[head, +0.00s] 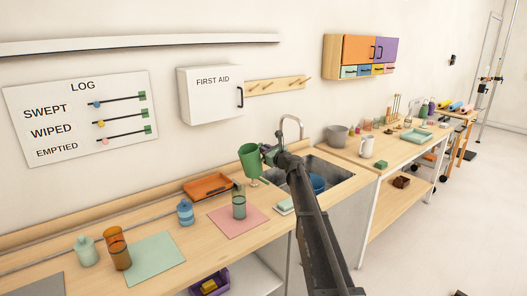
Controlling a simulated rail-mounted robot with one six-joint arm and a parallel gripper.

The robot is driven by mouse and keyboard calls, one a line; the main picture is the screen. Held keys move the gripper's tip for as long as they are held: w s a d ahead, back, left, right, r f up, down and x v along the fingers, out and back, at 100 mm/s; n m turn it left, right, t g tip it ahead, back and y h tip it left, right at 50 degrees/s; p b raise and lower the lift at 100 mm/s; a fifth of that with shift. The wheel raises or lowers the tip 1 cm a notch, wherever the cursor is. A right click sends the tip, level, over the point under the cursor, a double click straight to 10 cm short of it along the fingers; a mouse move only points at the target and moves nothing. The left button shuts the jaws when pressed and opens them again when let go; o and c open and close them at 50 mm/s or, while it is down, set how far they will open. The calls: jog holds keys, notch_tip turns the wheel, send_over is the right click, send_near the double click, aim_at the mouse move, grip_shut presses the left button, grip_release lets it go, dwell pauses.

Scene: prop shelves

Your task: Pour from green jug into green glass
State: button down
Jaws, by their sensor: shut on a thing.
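The green jug (249,158) is held up in the air in the head view, slightly tilted. My gripper (267,153) is shut on the jug at its right side; the fingertips are small and partly hidden against it. A green glass (239,204) stands upright on the pink mat (228,225), below the jug and slightly left of it. The jug is apart from the glass. A small pale green bit shows just under the jug; I cannot tell what it is. I cannot see what is inside the jug.
An orange tray (208,184) lies behind the glass. A blue jar (185,213) stands to its left. Orange glasses (121,254) stand near the green mat (150,260). The sink (340,168) and tap (291,121) are to the right, partly behind my arm.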

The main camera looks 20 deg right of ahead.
jog(key=d+f+m, duration=0.1)
jog(key=w+d+f+m+b, duration=0.1)
jog(key=shift+w+d+f+m+g, duration=0.1)
jog(key=shift+w+m+g, duration=0.15)
jog(key=shift+m+g, duration=0.05)
dwell(0.3)
